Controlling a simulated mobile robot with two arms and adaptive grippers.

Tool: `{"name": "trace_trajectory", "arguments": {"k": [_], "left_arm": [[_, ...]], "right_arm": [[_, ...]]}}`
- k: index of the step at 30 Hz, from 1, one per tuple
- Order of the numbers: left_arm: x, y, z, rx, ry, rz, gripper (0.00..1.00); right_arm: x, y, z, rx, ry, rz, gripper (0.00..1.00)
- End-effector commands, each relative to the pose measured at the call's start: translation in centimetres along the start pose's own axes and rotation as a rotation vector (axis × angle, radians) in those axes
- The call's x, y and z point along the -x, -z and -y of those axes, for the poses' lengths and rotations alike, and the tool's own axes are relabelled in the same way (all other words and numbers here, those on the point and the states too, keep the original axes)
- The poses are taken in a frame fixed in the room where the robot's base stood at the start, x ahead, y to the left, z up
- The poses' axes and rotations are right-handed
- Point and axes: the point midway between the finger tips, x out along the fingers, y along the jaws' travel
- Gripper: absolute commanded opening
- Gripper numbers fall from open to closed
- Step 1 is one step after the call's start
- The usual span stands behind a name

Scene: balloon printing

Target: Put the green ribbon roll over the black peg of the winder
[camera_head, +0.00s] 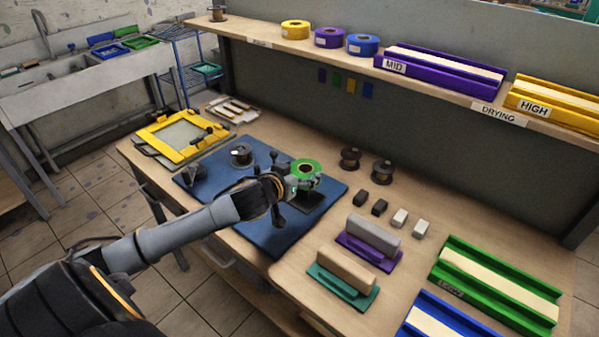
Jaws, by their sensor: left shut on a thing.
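The green ribbon roll (313,180) is held at my left gripper (291,186), with its brown-centred opening facing up. My left gripper is shut on the near left side of the roll. The roll is over the right part of the blue mat (255,236), just above a dark block (310,201) that looks like part of the winder. No black peg shows clearly; the roll and gripper cover that area. I cannot tell whether the roll is around the peg or above it. My right gripper is not in view.
A dark spool (241,153) stands on the mat's far side, and a yellow frame (182,134) lies to the left. Two dark spools (350,157) stand right of the mat. Purple (368,248) and teal (342,283) holders stand nearer right. A shelf (440,88) runs along the back.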

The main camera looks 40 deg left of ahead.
Motion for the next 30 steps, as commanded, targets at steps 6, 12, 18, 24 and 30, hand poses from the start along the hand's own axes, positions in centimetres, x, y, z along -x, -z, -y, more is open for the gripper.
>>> {"name": "trace_trajectory", "arguments": {"k": [6, 12, 18, 24, 30], "left_arm": [[-0.6, -1.3, 0.0, 0.0, 0.0, -0.002, 0.42], [-0.9, -2.3, 0.0, -0.001, 0.0, -0.001, 0.42], [-1.3, -3.3, 0.0, 0.001, 0.0, 0.0, 0.42], [-1.8, -4.4, 0.0, 0.002, 0.0, -0.001, 0.42], [-2.2, -5.5, 0.0, 0.001, 0.001, 0.0, 0.42]], "right_arm": [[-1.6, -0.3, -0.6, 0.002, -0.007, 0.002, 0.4], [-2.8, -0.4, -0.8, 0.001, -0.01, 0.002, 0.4], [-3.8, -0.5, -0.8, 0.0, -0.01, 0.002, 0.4], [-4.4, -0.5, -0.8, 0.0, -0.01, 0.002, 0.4], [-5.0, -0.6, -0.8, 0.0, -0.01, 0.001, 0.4]]}}
